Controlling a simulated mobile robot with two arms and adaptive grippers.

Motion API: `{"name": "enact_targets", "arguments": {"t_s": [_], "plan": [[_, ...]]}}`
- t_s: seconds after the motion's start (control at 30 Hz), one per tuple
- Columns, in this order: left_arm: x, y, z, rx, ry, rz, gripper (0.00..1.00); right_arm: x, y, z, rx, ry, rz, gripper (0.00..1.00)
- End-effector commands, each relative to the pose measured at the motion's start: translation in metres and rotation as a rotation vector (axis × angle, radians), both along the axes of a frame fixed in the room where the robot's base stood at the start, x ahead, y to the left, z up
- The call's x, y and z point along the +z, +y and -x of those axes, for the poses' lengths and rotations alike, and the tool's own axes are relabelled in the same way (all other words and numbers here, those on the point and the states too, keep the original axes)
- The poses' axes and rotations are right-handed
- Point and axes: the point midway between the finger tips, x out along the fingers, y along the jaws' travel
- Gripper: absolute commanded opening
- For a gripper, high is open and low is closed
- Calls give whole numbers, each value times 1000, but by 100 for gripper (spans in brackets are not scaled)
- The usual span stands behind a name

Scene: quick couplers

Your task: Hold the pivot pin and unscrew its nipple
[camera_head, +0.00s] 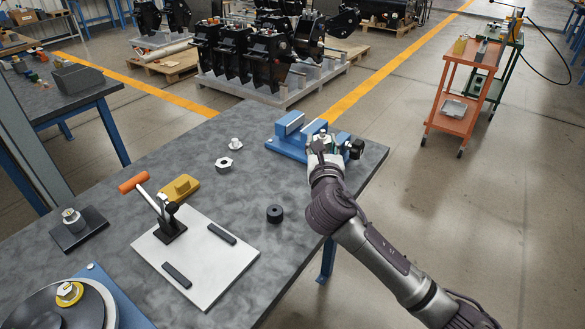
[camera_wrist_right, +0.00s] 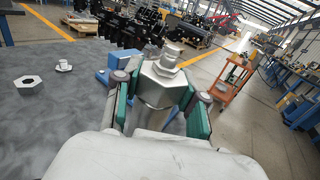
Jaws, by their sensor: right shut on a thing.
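My right gripper (camera_head: 322,147) is at the blue vise (camera_head: 288,124) on the table's far right corner. In the wrist view, the right gripper (camera_wrist_right: 160,98) is shut on the metallic pivot pin (camera_wrist_right: 157,88), with green-padded fingers on either side. The pin stands roughly upright between them. Its nipple (camera_wrist_right: 169,53), a hex part with a narrower top, sits on the pin's upper end, above the fingers. The pin's lower part is hidden, and I cannot tell whether the vise touches it. My left gripper is not in view.
On the table are a hex nut (camera_head: 223,164), a small flanged part (camera_head: 236,144), a black ring (camera_head: 275,214), a yellow block (camera_head: 180,188) and a white plate (camera_head: 215,270) with an orange-handled clamp (camera_head: 134,182). An orange cart (camera_head: 447,122) stands beyond, right.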

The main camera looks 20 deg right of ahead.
Motion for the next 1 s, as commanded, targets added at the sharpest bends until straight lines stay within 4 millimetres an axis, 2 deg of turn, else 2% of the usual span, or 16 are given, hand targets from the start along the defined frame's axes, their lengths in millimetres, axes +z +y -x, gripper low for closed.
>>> {"name": "enact_targets", "arguments": {"t_s": [0.2,0.4,0.57,0.8,1.0], "plan": [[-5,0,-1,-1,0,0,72,-23,31,-33,1,-8,-1,0],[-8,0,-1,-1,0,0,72,-37,48,-51,2,-8,1,0],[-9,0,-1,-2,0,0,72,-45,51,-54,2,-8,2,0],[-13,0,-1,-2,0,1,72,-76,51,-54,1,-5,3,0],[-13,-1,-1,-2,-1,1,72,-80,51,-54,2,-9,2,0]]}}
